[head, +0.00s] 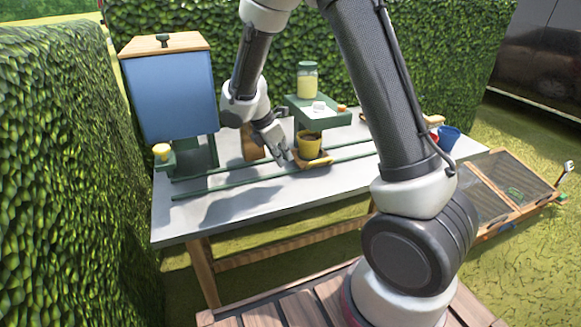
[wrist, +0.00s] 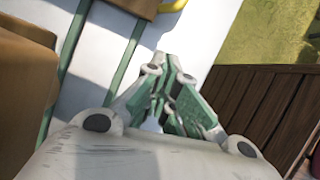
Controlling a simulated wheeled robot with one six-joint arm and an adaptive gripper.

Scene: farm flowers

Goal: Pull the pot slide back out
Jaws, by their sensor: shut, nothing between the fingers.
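A yellow pot (head: 309,144) with dark soil stands upright on the wooden pot slide (head: 300,164), near the middle of the table. The slide sits on two green rails (head: 236,180) and has a yellow handle (head: 321,161) at its front. My gripper (head: 287,157) is just left of the pot and slide, pointing down, shut and empty. In the wrist view, my gripper's green-padded fingers (wrist: 172,62) are together over the pale table. The slide's wooden edge (wrist: 136,6) and yellow handle (wrist: 174,5) show at the top, apart from the fingertips.
A blue hopper (head: 170,95) with a wooden lid stands over the rails' left end. A brown block (head: 251,145) is behind my wrist. A green stand (head: 318,112) bears a jar (head: 307,80). A blue cup (head: 449,136) is at the right. The table's (head: 225,213) front left is clear.

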